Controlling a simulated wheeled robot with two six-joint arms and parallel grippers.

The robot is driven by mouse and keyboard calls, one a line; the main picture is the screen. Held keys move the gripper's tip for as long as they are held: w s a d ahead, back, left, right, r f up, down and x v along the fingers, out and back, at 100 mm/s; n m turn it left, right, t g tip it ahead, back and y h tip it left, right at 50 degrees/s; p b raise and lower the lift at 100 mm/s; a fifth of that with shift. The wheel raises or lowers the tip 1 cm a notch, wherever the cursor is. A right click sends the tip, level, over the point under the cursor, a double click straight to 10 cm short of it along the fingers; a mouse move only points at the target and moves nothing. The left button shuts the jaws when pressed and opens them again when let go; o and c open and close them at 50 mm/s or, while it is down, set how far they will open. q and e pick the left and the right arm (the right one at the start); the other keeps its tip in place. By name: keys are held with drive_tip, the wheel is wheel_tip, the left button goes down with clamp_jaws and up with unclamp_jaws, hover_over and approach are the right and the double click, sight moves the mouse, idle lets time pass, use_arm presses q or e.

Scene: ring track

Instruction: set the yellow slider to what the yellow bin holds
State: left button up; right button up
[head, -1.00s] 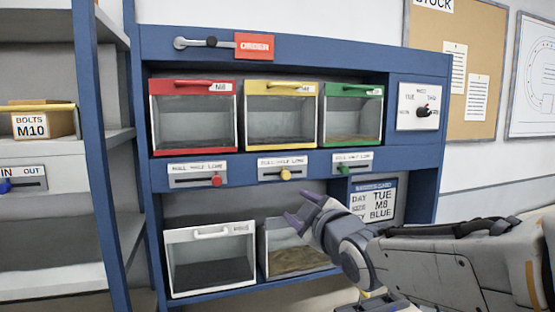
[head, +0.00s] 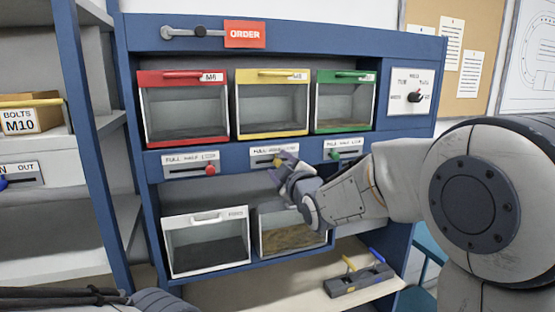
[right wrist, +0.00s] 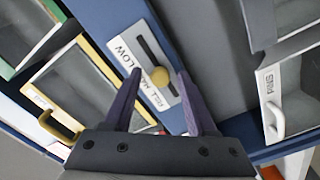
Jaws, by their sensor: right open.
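The yellow bin (head: 272,132) hangs in the middle of the upper row, with a clear front; its inside looks mostly grey and I cannot tell its fill level clearly. Below it is the yellow slider (head: 278,162), on a plate marked FULL, HALF, LOW. In the right wrist view the yellow knob (right wrist: 159,76) sits around the middle of its slot, with LOW at the slot's upper end. My right gripper (head: 285,171) is open at the slider. Its two fingers lie on either side of the knob in the wrist view; contact is not clear. My left gripper is out of view.
The red bin (head: 184,140) and green bin (head: 343,126) flank the yellow one, with red (head: 210,170) and green (head: 334,154) knobs below. Two white-framed bins stand underneath. A grey block with yellow and blue handles (head: 358,279) lies on the lower surface.

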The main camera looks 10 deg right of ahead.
drive_tip(key=shift+w, duration=0.1)
clamp_jaws()
idle(1.4)
